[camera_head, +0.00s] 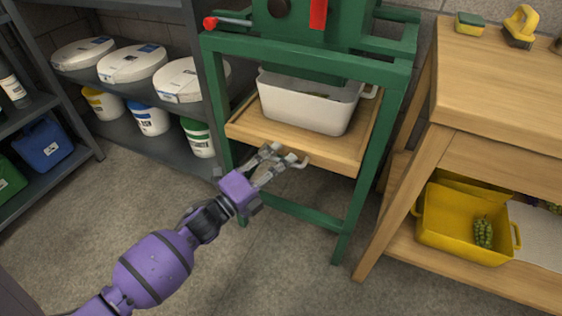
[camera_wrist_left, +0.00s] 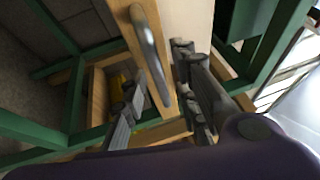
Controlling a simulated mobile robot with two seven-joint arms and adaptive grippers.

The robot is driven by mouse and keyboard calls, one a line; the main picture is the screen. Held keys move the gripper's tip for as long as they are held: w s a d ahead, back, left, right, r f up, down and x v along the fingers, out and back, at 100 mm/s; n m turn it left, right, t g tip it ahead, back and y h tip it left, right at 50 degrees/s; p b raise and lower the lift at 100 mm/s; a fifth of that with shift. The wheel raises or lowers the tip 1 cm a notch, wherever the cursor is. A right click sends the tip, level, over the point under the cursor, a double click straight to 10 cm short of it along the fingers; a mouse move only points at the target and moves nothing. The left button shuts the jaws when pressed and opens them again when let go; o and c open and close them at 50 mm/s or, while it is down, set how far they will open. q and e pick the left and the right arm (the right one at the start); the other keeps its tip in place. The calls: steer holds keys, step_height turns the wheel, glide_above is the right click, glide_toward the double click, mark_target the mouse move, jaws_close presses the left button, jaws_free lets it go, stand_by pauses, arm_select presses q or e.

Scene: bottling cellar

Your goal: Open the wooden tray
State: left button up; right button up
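The wooden tray (camera_head: 340,158) sits in the green frame, with a white tub (camera_head: 303,108) standing on it. In the left wrist view, a curved metal handle (camera_wrist_left: 150,50) is on the front of the tray (camera_wrist_left: 187,25). My left gripper (camera_head: 288,157) is at the tray's front edge. In the left wrist view, the gripper (camera_wrist_left: 153,72) is open, with its fingers spread to either side of the handle. I cannot tell whether a finger touches it. My right gripper is not in view.
The green frame (camera_head: 345,205) has legs on both sides of the tray and a low crossbar. A wooden table (camera_head: 490,95) stands close on the right, with a yellow crate (camera_head: 462,228) on its lower shelf. Grey shelves with buckets (camera_head: 150,117) stand left. The floor in front is clear.

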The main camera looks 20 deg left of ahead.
arm_select(q)
steer(key=shift+w+d, duration=0.1)
steer(key=shift+w, duration=0.15)
jaws_close()
steer(key=shift+s, duration=0.1)
steer(key=shift+f, duration=0.1)
